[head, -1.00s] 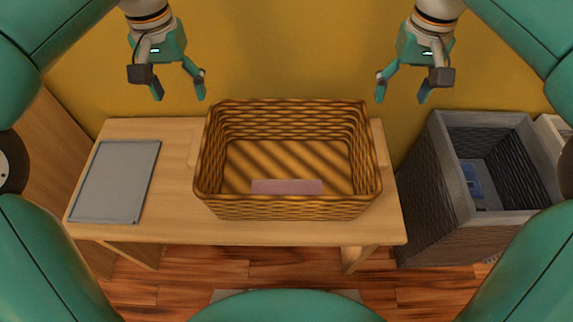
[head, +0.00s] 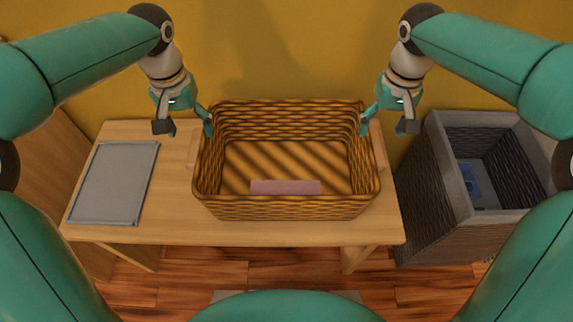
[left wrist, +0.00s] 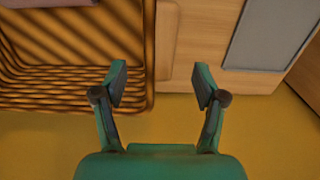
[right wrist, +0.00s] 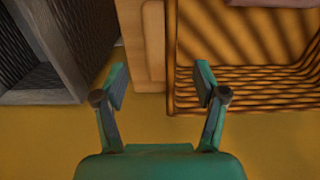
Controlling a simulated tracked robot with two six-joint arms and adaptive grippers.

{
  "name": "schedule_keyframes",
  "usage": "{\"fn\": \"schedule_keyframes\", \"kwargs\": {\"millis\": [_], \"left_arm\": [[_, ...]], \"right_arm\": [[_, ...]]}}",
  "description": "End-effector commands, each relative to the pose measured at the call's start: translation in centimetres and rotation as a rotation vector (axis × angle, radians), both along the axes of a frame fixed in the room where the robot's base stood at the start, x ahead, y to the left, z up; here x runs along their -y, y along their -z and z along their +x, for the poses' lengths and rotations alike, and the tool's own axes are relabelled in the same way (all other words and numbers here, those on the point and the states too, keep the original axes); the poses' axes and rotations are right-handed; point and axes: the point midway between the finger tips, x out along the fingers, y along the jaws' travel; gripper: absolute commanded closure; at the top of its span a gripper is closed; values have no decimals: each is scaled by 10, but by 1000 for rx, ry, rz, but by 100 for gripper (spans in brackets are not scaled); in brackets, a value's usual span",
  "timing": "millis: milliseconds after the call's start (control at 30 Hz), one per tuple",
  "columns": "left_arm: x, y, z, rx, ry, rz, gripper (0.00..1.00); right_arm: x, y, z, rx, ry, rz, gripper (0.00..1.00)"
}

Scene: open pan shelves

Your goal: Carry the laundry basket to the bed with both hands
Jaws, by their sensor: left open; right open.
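The brown wicker laundry basket (head: 285,208) stands upright on a light wooden table, with a flat pink thing (head: 285,187) in it. A pale wooden handle shows at each side, clearest in the left wrist view (left wrist: 166,45) and the right wrist view (right wrist: 153,45). My left gripper (head: 186,122) is open and empty at the basket's left rim, near its back corner. My right gripper (head: 386,124) is open and empty at the right rim. In each wrist view, the side wall and handle lie between the fingers' lines; contact cannot be told. No bed is in view.
The wooden table (head: 160,215) also bears a flat grey panel (head: 115,183) on its left. A dark grey woven bin (head: 430,200) with a blue thing inside stands close to the table's right end. A yellow wall is behind; wooden floor is in front.

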Motion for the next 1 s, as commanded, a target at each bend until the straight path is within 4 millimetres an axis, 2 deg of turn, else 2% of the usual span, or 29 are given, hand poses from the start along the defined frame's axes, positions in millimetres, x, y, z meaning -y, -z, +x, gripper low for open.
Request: {"fn": "schedule_keyframes", "kwargs": {"millis": [100, 333, 500, 800, 833, 1000], "left_arm": [[-1, 25, -1, -5, 0, 2, 29], [-1, 56, 0, -2, -1, 0, 29], [-1, 66, 0, 0, -1, 0, 29], [-1, 68, 0, 0, 0, 0, 29], [0, 68, 0, 0, 0, 0, 31], [0, 67, 0, 0, 0, 0, 59]], "right_arm": [[0, 25, -1, -5, -1, -2, 29], [0, 56, 0, -2, 0, -1, 29], [0, 66, 0, 0, -1, 0, 29], [0, 68, 0, 0, -1, 0, 29], [0, 68, 0, 0, -1, 0, 31], [0, 67, 0, 0, -1, 0, 59]]}}
